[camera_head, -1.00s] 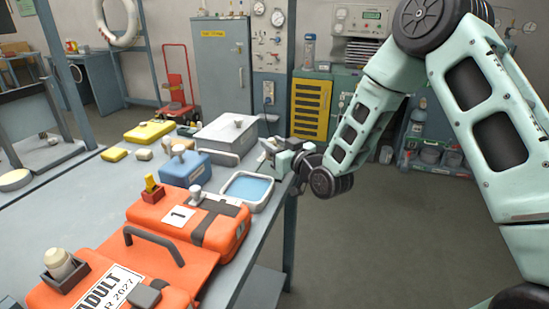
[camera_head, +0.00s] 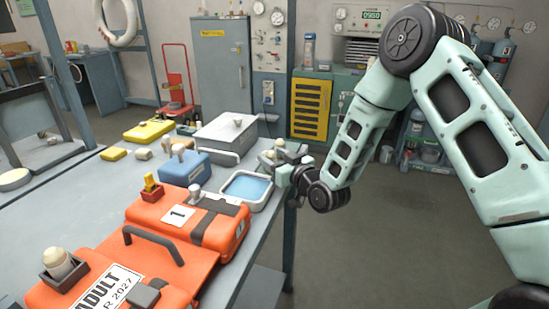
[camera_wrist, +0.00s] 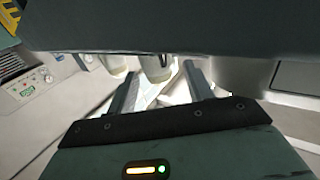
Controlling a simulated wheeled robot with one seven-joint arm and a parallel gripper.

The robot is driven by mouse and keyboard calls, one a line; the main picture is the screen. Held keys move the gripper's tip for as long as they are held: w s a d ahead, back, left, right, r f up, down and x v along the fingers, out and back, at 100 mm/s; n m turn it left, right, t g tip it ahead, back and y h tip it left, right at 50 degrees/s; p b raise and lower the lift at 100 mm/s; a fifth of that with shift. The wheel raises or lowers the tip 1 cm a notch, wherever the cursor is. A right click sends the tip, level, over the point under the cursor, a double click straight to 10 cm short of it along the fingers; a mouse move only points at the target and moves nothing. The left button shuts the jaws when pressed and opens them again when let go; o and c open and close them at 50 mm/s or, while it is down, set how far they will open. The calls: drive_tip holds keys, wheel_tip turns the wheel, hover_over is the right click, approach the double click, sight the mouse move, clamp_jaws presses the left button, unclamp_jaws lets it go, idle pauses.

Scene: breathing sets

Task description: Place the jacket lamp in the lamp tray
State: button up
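In the wrist view, two whitish rounded lamps (camera_wrist: 155,66) show beyond my fingertips (camera_wrist: 162,82). The fingers are apart with nothing clearly between them. Another cream lamp (camera_head: 60,263) sits in a dark holder on the orange case at the front left. I cannot tell which is the jacket lamp.
Orange cases (camera_head: 185,225) fill the front of the bench. A blue-bottomed tray (camera_head: 247,188), a blue box (camera_head: 183,168) and a grey case (camera_head: 223,138) stand close left of my gripper. Open floor lies right of the bench.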

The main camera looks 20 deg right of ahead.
drive_tip(key=shift+r, duration=0.2)
drive_tip(key=b+v, duration=0.1)
drive_tip(key=v, duration=1.1)
drive_tip(key=shift+b, duration=0.3)
